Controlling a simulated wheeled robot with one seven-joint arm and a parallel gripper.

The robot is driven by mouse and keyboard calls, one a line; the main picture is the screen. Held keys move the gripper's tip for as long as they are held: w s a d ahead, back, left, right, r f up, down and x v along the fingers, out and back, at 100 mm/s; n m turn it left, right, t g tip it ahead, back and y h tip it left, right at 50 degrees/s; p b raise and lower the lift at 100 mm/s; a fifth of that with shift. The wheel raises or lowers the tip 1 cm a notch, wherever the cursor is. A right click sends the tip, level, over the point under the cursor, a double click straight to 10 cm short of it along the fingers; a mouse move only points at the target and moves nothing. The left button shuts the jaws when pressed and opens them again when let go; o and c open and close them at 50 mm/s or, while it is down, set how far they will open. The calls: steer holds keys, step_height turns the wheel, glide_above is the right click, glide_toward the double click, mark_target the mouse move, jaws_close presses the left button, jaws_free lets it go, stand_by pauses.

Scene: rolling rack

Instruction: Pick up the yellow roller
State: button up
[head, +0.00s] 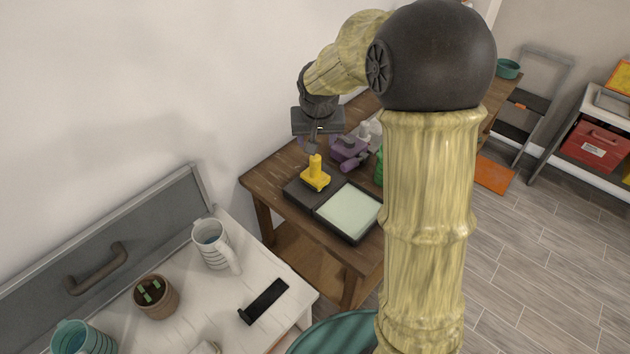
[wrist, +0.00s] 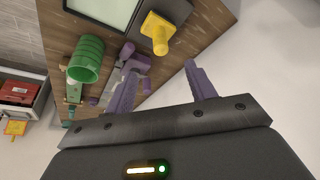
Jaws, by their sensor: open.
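The yellow roller (head: 315,174) stands with its handle up on the black section of a tray (head: 297,193) on the wooden table. In the wrist view the yellow roller (wrist: 157,32) shows near the top, beyond the fingertips. My gripper (head: 314,146) hangs just above the roller's handle in the head view, apart from it as far as I can tell. In the wrist view my gripper (wrist: 160,70) has its two purple fingers spread with nothing between them.
A purple object (head: 348,152) and a green cylinder (wrist: 87,60) stand close by on the wooden table (head: 262,178). A pale green pad (head: 350,209) fills the tray's near section. A white cabinet top with a mug (head: 212,245) and a pot (head: 156,296) is at lower left.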

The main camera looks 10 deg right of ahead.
mark_target(315, 159)
steer(key=shift+w, duration=0.55)
steer(key=p+x, duration=0.3)
steer(key=x, duration=0.9)
steer(key=shift+w+d, duration=0.1)
steer(key=shift+f, duration=0.15)
steer(key=shift+w+d+f+p, duration=0.1)
steer(key=shift+w+f+p, duration=0.05)
steer(key=shift+f+p, duration=0.4)
steer(key=shift+p+x, duration=0.65)
steer(key=shift+x, duration=1.3)
steer(key=shift+d, duration=0.1)
steer(key=shift+c, duration=0.2)
